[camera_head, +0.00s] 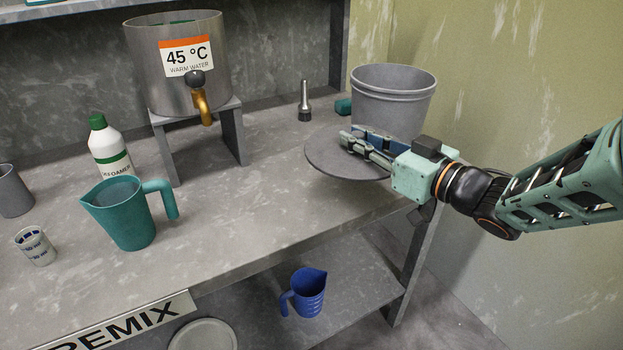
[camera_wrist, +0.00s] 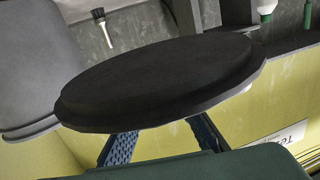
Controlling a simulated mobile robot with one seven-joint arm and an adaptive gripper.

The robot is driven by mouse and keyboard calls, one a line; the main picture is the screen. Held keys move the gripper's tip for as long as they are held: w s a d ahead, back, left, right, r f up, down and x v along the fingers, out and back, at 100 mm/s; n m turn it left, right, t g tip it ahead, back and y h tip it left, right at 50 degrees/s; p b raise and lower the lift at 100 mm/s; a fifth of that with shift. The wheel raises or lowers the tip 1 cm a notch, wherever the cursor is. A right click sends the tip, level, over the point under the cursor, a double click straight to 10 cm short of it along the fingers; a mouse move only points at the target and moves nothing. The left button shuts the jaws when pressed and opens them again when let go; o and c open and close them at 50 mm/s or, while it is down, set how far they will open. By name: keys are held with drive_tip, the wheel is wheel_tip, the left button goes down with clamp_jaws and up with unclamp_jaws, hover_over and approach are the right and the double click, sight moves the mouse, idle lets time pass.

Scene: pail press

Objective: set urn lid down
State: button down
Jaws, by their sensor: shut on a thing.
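The urn lid (camera_head: 328,158) is a round, flat grey disc at the right end of the bench, in front of the grey pail. My gripper (camera_head: 364,146) is shut on the lid from its right side. In the wrist view the lid (camera_wrist: 165,78) shows as a dark disc with a stepped rim, spanning both fingers of my gripper (camera_wrist: 163,139). I cannot tell whether its underside touches the bench. The steel urn (camera_head: 178,90) stands on a grey stand at the back left, its top open, with a "45 °C warm water" label and a tap.
The grey pail (camera_head: 391,103) stands close behind the lid. A small brush-like tool (camera_head: 304,103) and a teal item (camera_head: 343,106) are nearby. A teal jug (camera_head: 127,213), white bottle (camera_head: 108,150) and cups stand left. The bench (camera_head: 250,215) is clear between jug and lid.

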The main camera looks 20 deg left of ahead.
drive_tip(key=b, duration=0.4)
hover_over(311, 185)
drive_tip(key=f, duration=0.7)
drive_tip(key=shift+d+f, duration=0.25)
drive_tip(key=shift+f, duration=0.1)
drive_tip(key=shift+a+f+b, duration=0.2)
drive_tip(key=shift+f+b, duration=0.15)
drive_tip(key=shift+f, duration=0.65)
drive_tip(key=shift+a+f+b, duration=0.2)
drive_tip(key=shift+f+b, duration=0.1)
drive_tip(key=shift+f, duration=0.7)
drive_tip(key=shift+f, duration=0.2)
drive_tip(key=c, duration=1.8)
unclamp_jaws()
drive_tip(key=shift+c, duration=0.2)
drive_tip(key=shift+r, duration=0.15)
drive_tip(key=shift+d+r, duration=0.15)
drive_tip(key=p+v, duration=0.2)
drive_tip(key=v, duration=0.9)
drive_tip(key=shift+s+d, duration=0.3)
